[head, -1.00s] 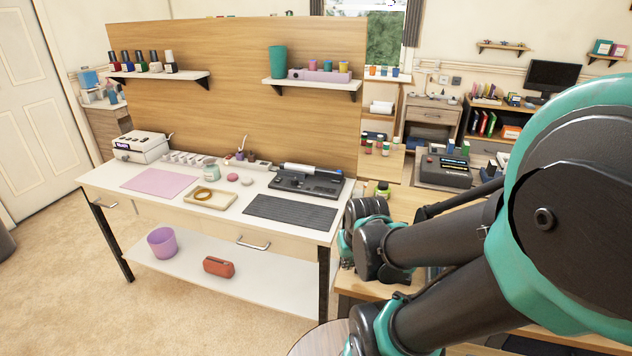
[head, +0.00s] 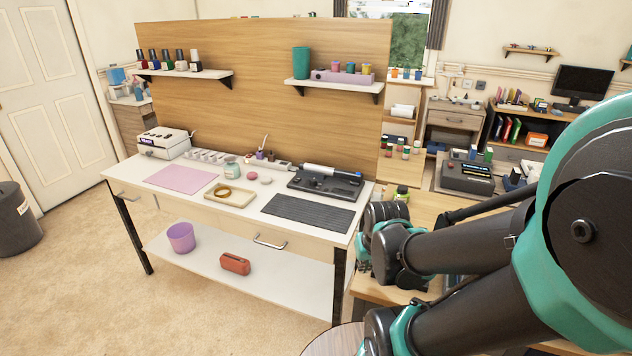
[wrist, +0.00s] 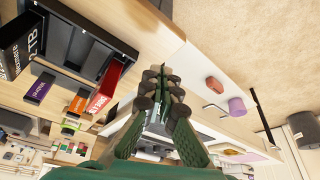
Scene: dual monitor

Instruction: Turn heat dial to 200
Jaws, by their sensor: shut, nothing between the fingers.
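No heat dial or number 200 can be made out in either view. A white box-shaped device (head: 165,142) with a dark display on its front stands at the back left of the white workbench (head: 235,212); its controls are too small to read. My gripper (wrist: 163,74) is shut and empty in the wrist view, its dark green fingers together above the floor and furniture. In the head view my folded arm fills the right side and the fingertips cannot be made out. The gripper is far from the white device.
The bench carries a pink mat (head: 180,177), a dark ribbed mat (head: 308,213) and a black tool tray (head: 325,182). A wooden table (head: 425,212) lies close by my arm. Open carpet (head: 85,275) lies left of the bench. A grey bin (head: 18,220) stands at far left.

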